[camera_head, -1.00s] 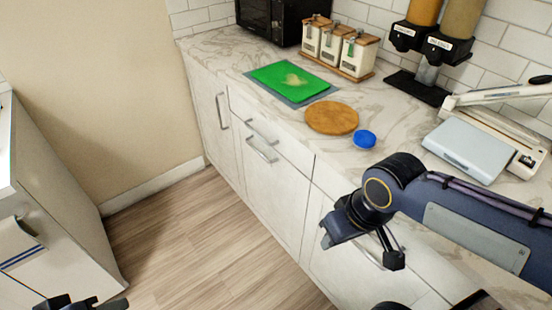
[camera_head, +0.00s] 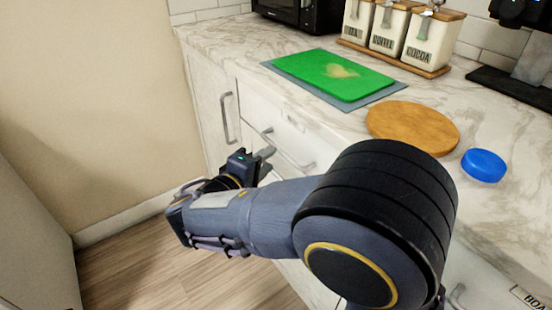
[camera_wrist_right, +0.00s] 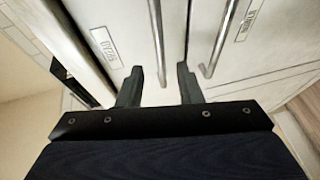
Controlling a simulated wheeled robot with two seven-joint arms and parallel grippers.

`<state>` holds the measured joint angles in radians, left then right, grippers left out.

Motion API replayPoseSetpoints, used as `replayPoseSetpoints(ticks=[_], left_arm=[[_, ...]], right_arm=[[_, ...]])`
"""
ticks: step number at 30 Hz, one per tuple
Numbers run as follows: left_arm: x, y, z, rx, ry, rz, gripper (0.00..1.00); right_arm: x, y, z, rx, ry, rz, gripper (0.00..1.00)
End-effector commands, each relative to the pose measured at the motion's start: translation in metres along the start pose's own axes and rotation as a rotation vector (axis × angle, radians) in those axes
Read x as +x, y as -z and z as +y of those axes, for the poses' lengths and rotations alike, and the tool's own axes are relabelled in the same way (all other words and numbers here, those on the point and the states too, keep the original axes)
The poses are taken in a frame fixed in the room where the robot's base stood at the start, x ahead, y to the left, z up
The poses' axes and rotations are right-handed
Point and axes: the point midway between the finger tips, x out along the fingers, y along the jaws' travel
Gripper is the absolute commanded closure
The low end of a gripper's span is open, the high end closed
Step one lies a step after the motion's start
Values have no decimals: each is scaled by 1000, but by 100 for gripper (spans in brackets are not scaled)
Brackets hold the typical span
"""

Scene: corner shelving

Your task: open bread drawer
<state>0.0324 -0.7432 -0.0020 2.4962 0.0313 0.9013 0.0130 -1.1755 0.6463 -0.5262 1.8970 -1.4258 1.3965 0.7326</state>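The white drawer front (camera_head: 290,118) is under the counter edge, with a small label too blurred to read in the head view. The drawer looks shut. My left gripper is not in view.
A second bar handle (camera_wrist_right: 220,40) is close to the right finger. A tall cabinet door (camera_head: 209,105) stands left of the drawer. On the counter are a green cutting board (camera_head: 330,75), a round wooden board (camera_head: 412,125) and a blue lid (camera_head: 484,164). The floor (camera_head: 150,260) is clear.

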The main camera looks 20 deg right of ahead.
Motion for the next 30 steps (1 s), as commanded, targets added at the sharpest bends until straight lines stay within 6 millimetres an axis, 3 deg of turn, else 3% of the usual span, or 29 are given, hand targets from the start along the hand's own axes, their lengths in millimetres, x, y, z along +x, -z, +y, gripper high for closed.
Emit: replayPoseSetpoints(ticks=[7,18,25,30], left_arm=[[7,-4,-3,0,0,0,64],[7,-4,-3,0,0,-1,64],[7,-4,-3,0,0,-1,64],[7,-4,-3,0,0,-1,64]], right_arm=[[34,-1,-1,-1,2,-2,68],[40,0,-1,-2,3,0,68],[40,0,-1,-2,3,0,98],[40,0,-1,-2,3,-1,100]])
